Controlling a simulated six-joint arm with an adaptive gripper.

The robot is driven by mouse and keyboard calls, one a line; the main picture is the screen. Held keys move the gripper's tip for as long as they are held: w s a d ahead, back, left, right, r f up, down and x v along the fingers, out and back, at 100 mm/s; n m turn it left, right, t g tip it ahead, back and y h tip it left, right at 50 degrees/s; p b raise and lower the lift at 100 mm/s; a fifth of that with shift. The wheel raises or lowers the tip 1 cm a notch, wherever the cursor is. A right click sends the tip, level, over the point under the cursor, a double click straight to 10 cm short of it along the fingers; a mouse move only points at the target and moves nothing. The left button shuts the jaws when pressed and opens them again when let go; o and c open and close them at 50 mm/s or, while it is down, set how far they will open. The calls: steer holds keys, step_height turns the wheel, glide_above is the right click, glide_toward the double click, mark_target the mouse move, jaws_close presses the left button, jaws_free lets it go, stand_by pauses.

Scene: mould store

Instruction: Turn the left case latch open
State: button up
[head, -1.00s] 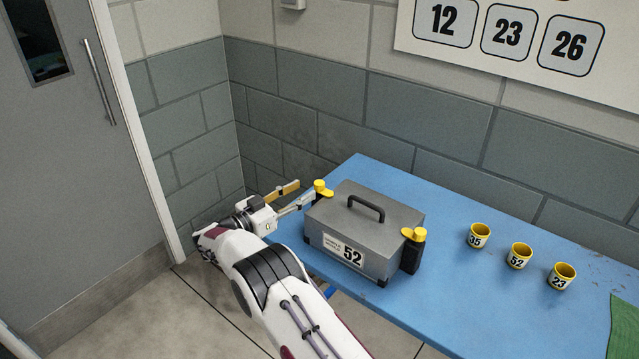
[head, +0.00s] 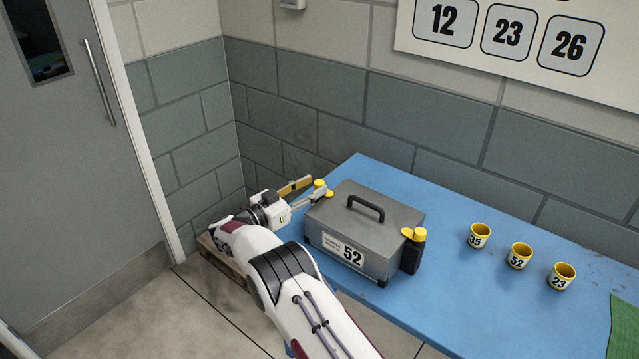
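A grey case (head: 375,220) with a black top handle and a label reading 52 stands on the blue table. Its left latch (head: 320,184), yellow, is at the case's left side and is partly hidden by my gripper. Its right latch (head: 414,235), yellow on a black body, is at the right front corner. My gripper (head: 312,188) is at the left latch, with its two fingers spread apart, one behind and one in front of the yellow knob. I cannot tell whether either finger touches it.
Several yellow cups stand in a row on the right of the blue table (head: 450,290), among them cup 35 (head: 480,241), cup 52 (head: 519,261) and cup 23 (head: 561,281). A green mat (head: 625,330) lies at the right edge. A block wall runs behind the table.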

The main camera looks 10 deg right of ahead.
mark_target(315, 185)
steer(key=shift+x, duration=1.8)
jaws_close()
